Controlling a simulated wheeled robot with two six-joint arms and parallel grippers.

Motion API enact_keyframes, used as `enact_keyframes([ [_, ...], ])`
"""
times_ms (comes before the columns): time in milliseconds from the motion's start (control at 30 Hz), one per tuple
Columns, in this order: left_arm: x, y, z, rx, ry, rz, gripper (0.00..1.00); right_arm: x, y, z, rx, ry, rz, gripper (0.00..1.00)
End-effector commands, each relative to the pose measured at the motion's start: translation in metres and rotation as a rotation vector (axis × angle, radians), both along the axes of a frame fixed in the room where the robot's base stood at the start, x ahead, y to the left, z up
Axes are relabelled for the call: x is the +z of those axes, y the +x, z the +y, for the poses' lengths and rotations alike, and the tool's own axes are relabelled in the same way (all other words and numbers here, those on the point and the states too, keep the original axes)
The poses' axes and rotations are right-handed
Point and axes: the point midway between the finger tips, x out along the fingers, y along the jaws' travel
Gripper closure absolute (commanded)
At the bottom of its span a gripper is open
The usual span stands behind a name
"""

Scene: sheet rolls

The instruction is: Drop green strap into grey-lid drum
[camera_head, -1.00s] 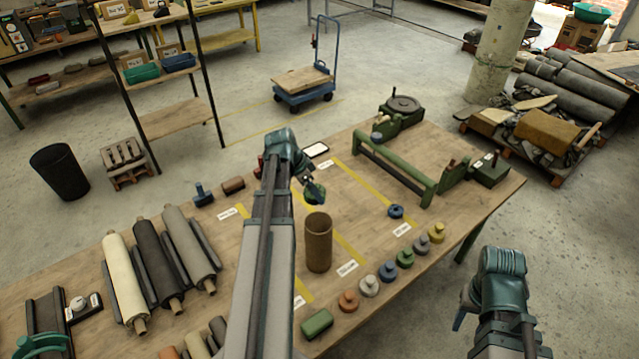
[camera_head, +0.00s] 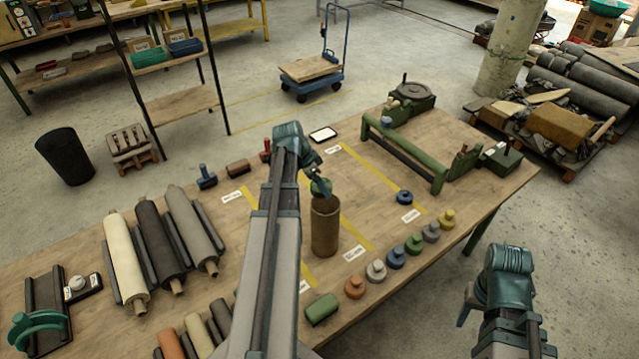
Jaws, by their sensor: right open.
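A brown cylindrical drum (camera_head: 325,232) stands upright on the workbench (camera_head: 390,285). No grey lid shows on it, and its top is partly hidden. A small green piece, seemingly the green strap (camera_head: 320,187), is at the tips of my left gripper (camera_head: 321,182), which looks closed on it. It overlaps the drum's top rim in the picture; I cannot tell whether it touches. My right gripper (camera_head: 464,312) is open and empty beyond the table's front edge, partly hidden by its own arm.
Several coloured knobbed lids line the front edge, including a grey one (camera_head: 431,232) and a pale one (camera_head: 375,270). A green block (camera_head: 321,310) lies nearby. Sheet rolls (camera_head: 160,250) lie at left, a green roller frame (camera_head: 410,150) at the back right.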

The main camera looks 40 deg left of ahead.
Motion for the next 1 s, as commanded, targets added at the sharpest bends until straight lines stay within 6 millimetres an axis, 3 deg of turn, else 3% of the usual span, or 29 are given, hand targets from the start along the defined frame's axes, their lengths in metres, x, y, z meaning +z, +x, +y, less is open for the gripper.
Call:
enact_keyframes([
  [100, 0.001, 0.000, 0.000, 0.000, 0.000, 0.000, 0.70, 0.001, 0.000, 0.000, 0.000, 0.000, 0.000, 0.50],
  [133, 0.001, 0.000, 0.000, 0.000, 0.000, 0.000, 0.08, 0.001, 0.000, 0.000, 0.000, 0.000, 0.000, 0.50],
  [200, 0.001, 0.000, 0.000, 0.000, 0.000, 0.000, 0.00, 0.001, 0.000, 0.000, 0.000, 0.000, 0.000, 0.50],
  [667, 0.010, -0.003, 0.001, 0.000, 0.000, 0.000, 0.00, 0.010, 0.000, 0.000, 0.001, 0.000, 0.000, 0.50],
  [1000, 0.052, -0.017, 0.008, 0.002, -0.001, 0.000, 0.00, 0.052, 0.000, 0.000, 0.004, -0.001, 0.002, 0.50],
])
